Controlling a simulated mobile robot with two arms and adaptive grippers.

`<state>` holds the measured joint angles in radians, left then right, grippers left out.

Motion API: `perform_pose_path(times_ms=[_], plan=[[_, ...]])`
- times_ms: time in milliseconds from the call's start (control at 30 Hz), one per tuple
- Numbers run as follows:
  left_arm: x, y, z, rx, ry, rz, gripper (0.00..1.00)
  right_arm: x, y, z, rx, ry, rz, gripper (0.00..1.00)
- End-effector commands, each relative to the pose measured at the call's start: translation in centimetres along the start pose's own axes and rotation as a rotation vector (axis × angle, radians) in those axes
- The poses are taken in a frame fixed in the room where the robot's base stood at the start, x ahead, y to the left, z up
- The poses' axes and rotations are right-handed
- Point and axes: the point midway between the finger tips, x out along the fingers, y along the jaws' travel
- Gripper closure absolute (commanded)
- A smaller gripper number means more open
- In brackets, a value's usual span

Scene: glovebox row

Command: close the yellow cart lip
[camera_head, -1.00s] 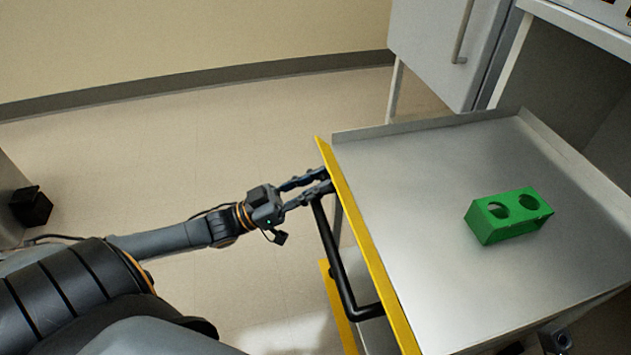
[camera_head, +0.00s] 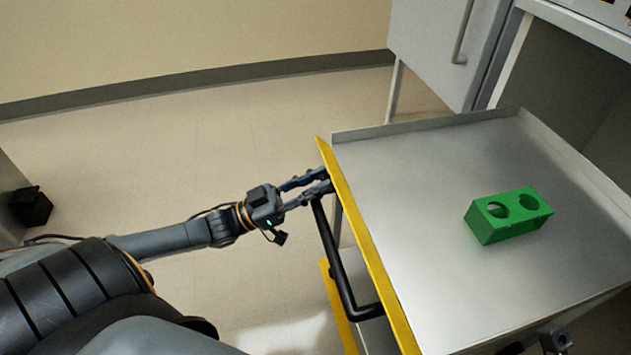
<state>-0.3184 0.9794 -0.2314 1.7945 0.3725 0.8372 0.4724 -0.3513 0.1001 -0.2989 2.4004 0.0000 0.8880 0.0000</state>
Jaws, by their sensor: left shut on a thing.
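The yellow lip (camera_head: 372,257) runs as a long slanted strip along the left edge of the metal cart top. A black bar handle (camera_head: 341,277) sits just outside and below the lip. My left gripper (camera_head: 329,182) comes in from the left and is shut at the upper end of the handle, apparently on it. Its fingertips reach the lip's outer edge near the far end, and no finger shows over the yellow face. The exact contact is partly hidden by the fingers.
A green block with two round holes (camera_head: 507,216) sits on the cart top (camera_head: 430,190), right of the middle. A second yellow strip (camera_head: 338,308) shows lower down. A white cabinet (camera_head: 428,45) stands behind. The floor left of the cart is clear around my arm.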

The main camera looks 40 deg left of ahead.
Motion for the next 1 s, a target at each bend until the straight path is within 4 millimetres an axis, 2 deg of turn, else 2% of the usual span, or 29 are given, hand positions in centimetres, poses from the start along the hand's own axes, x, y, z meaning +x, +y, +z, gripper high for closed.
perform_pose_path(times_ms=[533,567,633,1000], plan=[[-0.03,0.06,0.07,-0.001,-0.001,0.001,1.00,-0.02,0.01,-0.01,-0.001,-0.001,0.000,1.00],[-0.03,0.07,0.07,-0.001,-0.001,0.001,0.71,-0.02,0.01,-0.01,-0.001,-0.001,0.000,1.00],[-0.03,0.06,0.07,-0.001,-0.001,0.001,0.56,-0.02,0.01,-0.02,-0.001,-0.001,0.000,1.00],[-0.32,0.01,0.07,-0.001,-0.002,-0.001,0.54,0.04,0.01,0.00,0.000,0.001,0.000,1.00]])
